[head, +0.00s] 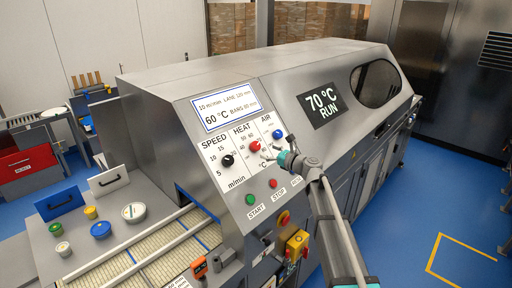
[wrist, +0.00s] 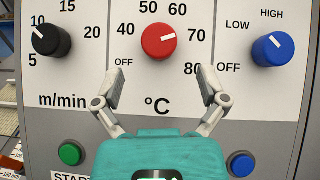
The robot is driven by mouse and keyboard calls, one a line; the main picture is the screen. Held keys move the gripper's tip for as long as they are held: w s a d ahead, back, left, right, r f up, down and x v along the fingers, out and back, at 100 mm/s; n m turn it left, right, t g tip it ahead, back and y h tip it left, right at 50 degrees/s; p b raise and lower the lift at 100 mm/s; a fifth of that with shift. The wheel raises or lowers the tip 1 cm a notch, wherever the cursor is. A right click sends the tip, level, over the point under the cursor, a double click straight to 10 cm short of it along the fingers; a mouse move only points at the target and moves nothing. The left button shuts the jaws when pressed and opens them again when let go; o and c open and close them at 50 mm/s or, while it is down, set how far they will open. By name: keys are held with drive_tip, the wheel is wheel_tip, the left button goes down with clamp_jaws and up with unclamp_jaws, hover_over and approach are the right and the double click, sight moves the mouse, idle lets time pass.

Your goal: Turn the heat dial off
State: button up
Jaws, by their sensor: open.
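The heat dial is a red round knob (wrist: 159,42) in the middle of the control panel. It also shows in the head view (head: 255,146). Its white mark points right and slightly up, toward the 60 to 70 side of the scale. OFF is printed at its lower left. My gripper (wrist: 160,82) is open and empty, its two fingertips apart below the dial, one toward each side. In the head view my gripper (head: 277,148) is close in front of the panel, right of the red dial. I see no contact with the dial.
The black speed dial (wrist: 51,39) is to the left and the blue air dial (wrist: 272,48) to the right. A green button (wrist: 70,153) and another button (wrist: 242,163) sit below. A screen (head: 223,111) reads 60 °C; a display (head: 322,104) reads 70 °C RUN.

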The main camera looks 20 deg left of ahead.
sight(257, 144)
drive_tip(key=shift+x, duration=3.2)
drive_tip(key=c, duration=1.1)
